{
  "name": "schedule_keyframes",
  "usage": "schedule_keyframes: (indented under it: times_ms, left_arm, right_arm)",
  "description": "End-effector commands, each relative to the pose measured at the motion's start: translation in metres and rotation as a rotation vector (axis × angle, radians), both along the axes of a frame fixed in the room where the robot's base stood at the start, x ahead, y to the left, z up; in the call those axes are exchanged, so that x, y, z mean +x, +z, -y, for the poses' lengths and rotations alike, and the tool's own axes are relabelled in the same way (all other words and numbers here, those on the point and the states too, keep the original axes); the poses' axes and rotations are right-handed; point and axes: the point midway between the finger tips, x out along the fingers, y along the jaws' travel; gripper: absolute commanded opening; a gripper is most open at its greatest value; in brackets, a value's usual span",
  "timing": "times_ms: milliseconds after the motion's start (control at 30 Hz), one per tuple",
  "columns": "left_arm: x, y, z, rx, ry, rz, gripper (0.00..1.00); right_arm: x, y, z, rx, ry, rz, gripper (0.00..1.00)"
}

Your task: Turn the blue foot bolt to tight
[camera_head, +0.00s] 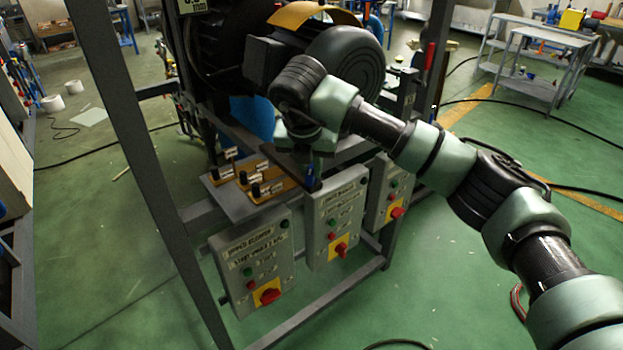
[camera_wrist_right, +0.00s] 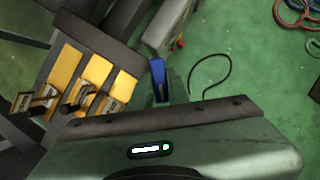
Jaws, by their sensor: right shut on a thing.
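The blue foot bolt (camera_head: 311,175) shows as a small upright blue piece behind the top of the middle control box. It also shows in the right wrist view (camera_wrist_right: 158,78), just beyond the dark edge of my gripper. My right gripper (camera_head: 310,163) reaches down over it from above, shut on the bolt. The bolt's lower end and most of the fingers are hidden. My left gripper is in neither view.
Grey control boxes (camera_head: 338,222) with red switches hang along the frame's front rail. A plate with labelled yellow blocks and black knobs (camera_head: 255,191) sits left of the gripper. The large dark motor (camera_head: 345,65) stands close behind my wrist.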

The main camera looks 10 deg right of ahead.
Motion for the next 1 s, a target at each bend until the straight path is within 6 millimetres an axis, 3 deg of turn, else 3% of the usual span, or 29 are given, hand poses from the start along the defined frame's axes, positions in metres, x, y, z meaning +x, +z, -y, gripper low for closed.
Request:
schedule_keyframes:
  times_ms: [100,400,1000]
  left_arm:
    - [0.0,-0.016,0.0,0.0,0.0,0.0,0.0]
    - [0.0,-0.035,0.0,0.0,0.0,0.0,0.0]
    - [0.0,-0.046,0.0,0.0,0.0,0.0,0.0]
  right_arm:
    - [0.002,-0.002,-0.001,0.0,-0.112,0.005,0.0]
    - [0.002,0.0,-0.002,0.001,-0.39,0.005,0.0]
    - [0.004,0.002,-0.003,0.002,-0.713,0.005,0.0]
